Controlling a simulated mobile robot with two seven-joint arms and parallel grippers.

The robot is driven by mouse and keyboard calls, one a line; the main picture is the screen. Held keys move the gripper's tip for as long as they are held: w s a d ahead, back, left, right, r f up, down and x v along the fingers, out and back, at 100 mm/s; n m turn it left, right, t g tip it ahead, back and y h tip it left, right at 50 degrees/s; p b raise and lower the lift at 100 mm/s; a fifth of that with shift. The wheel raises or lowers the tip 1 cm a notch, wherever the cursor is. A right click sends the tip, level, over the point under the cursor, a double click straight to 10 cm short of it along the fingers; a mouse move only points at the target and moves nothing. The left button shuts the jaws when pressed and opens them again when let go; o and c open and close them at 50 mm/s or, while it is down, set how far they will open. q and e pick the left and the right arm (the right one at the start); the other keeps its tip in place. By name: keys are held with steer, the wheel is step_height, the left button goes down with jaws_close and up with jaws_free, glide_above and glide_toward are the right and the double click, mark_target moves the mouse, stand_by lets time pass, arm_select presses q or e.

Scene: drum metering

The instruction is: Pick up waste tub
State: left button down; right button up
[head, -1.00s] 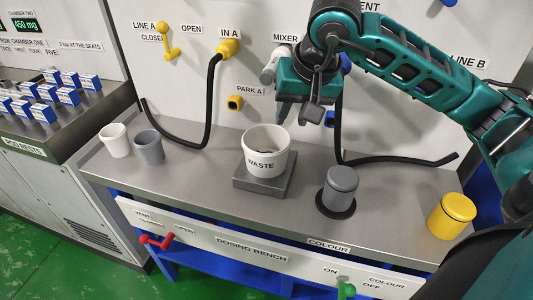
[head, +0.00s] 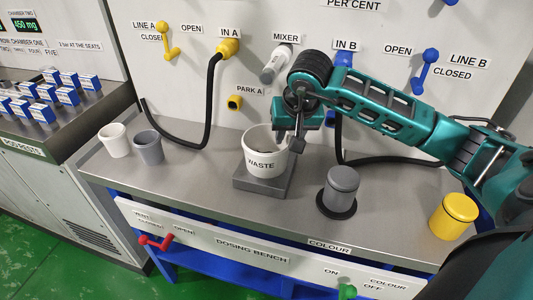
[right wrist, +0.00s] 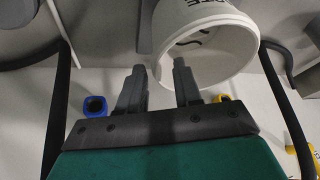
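The white waste tub (head: 262,163), labelled WASTE, stands upright on a square grey block (head: 264,186) on the bench. My right gripper (head: 288,143) is at the tub's right rim, pointing down. In the right wrist view my right gripper (right wrist: 160,66) is open, with its two fingers apart. The tub (right wrist: 178,22) shows just beyond the fingertips; one finger overlaps its opening and the other lies outside its wall. Contact cannot be told. My left gripper is not in view.
A grey lidded pot (head: 341,186) stands on a black disc right of the tub, and a yellow lidded pot (head: 453,216) farther right. White (head: 115,140) and grey (head: 149,147) cups stand at left. Black hoses (head: 213,100) hang from the panel behind. The front bench strip is clear.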

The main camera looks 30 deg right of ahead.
steer(key=shift+w+f, duration=0.15)
steer(key=shift+f, duration=0.25)
jaws_close()
stand_by(1.2)
